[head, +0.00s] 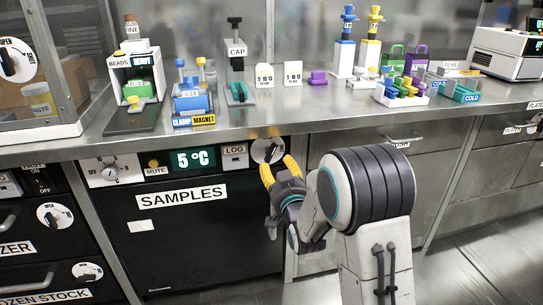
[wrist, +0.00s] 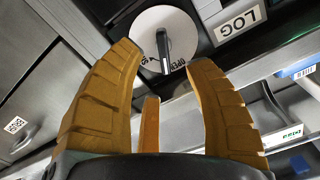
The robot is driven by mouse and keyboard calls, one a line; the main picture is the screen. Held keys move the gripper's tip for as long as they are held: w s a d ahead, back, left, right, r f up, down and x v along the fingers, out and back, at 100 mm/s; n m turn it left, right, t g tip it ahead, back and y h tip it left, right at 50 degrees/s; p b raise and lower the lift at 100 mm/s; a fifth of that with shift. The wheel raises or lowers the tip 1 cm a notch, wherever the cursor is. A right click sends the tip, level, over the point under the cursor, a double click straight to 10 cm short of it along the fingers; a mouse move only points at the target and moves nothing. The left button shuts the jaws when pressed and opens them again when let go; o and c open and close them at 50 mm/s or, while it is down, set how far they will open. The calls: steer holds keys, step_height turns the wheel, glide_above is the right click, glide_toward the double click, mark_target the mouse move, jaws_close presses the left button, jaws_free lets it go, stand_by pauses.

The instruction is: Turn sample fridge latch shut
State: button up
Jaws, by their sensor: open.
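The sample fridge (head: 205,235) has a black door labelled SAMPLES, which looks closed against its frame. Its latch (head: 266,149) is a white round plate with a dark turning handle, at the right end of the fridge's control strip. In the wrist view the latch handle (wrist: 162,48) lies between the fingertips, with OPEN lettering beside its lower end. My gripper (head: 279,168) has yellow fingers spread apart just below and in front of the latch. In the wrist view my gripper (wrist: 165,58) is open and empty. I cannot tell whether a fingertip touches the handle.
The steel counter (head: 300,118) overhangs just above, carrying racks and bottles. Freezer latches (head: 55,215) are at far left.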

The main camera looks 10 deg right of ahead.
mark_target(272, 157)
steer(key=shift+m, duration=0.6)
steer(key=shift+w+b, duration=1.5)
steer(key=shift+w, duration=2.15)
steer(key=shift+c, duration=0.3)
jaws_close()
